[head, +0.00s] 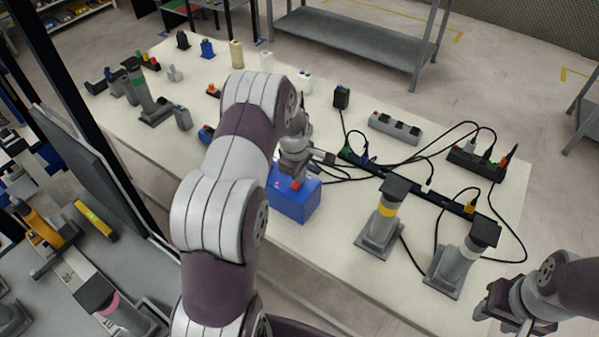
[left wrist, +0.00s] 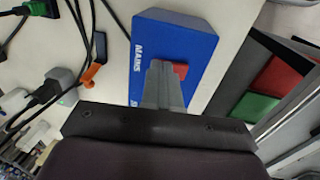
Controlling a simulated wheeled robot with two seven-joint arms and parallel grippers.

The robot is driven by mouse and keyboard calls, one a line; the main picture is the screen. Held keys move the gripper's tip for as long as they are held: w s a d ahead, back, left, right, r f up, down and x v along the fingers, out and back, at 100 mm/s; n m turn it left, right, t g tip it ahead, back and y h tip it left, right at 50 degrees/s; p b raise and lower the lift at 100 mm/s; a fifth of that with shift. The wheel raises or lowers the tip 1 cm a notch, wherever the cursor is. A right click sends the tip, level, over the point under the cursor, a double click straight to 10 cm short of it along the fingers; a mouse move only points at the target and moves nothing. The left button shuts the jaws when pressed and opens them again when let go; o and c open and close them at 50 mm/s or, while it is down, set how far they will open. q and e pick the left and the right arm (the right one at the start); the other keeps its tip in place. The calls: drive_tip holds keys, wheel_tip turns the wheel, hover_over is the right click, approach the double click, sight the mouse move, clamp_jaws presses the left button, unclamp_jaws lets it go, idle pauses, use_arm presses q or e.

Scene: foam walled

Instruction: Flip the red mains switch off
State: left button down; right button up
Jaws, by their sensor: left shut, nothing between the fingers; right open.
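A blue box (head: 293,207) stands on the white table in the head view, just below my left gripper. The left wrist view shows the same box (left wrist: 205,45) with the white word MAINS on it. The red switch (left wrist: 181,70) sits on the box's face; it also shows as a small red patch in the head view (head: 295,184). My left gripper (left wrist: 161,68) is shut and empty, its fingertips over the box right beside the red switch. I cannot tell whether they touch it. My right gripper (head: 500,308) is open at the lower right, away from the box.
A long black power strip (head: 430,192) and several black cables run right of the box. Two grey stands (head: 381,226) (head: 455,262) with dark tops stand near the front edge. A grey socket block (head: 394,128) lies behind. Other small items fill the table's left end.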

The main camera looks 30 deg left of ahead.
use_arm(q)
drive_tip(key=shift+w+f, duration=0.1)
drive_tip(key=shift+f, duration=0.1)
drive_tip(key=shift+s, duration=0.55)
drive_tip(key=shift+s+a+r, duration=0.1)
drive_tip(key=shift+s, duration=0.25)
drive_tip(key=shift+w, duration=0.1)
